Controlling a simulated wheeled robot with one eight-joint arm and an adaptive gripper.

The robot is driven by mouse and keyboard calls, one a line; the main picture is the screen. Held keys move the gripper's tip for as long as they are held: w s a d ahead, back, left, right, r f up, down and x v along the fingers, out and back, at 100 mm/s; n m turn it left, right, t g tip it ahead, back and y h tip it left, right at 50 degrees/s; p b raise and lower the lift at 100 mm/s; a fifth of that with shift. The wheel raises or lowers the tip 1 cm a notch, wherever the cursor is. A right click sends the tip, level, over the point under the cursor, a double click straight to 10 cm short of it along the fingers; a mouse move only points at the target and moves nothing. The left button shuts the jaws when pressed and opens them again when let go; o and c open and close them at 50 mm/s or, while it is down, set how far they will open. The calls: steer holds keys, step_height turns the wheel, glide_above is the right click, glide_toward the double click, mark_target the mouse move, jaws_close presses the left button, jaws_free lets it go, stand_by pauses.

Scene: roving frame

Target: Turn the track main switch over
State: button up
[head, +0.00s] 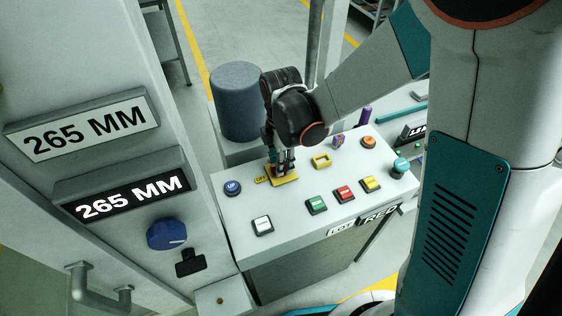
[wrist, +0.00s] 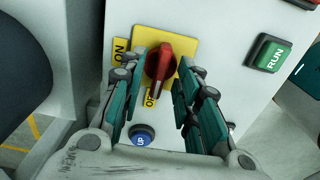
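A red rotary switch handle (wrist: 159,66) sits on a yellow plate (wrist: 180,46) on the panel in the wrist view. An ON label (wrist: 121,50) is at the plate's upper left and an OFF label (wrist: 151,96) is below the handle. The handle lies nearly upright in the picture, its lower end by OFF. My gripper (wrist: 157,80) is open with one finger on each side of the handle, and gaps show on both sides. In the head view my gripper (head: 282,163) is down over the yellow plate (head: 285,179) and mostly hides the handle.
A grey cylinder (head: 238,100) stands behind the console. A blue knob (head: 166,234) is on the left cabinet.

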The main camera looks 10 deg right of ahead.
jaws_close()
steer(key=shift+m, duration=0.4)
steer(key=m+b, duration=0.1)
steer(key=m, duration=0.2)
steer(key=shift+m, duration=0.3)
steer(key=m, duration=0.4)
steer(key=shift+m+b, duration=0.3)
steer(key=shift+b, duration=0.1)
steer(key=m, duration=0.4)
steer(key=shift+m, duration=0.3)
steer(key=m+b, duration=0.1)
steer(key=m, duration=0.3)
steer(key=shift+m, duration=0.3)
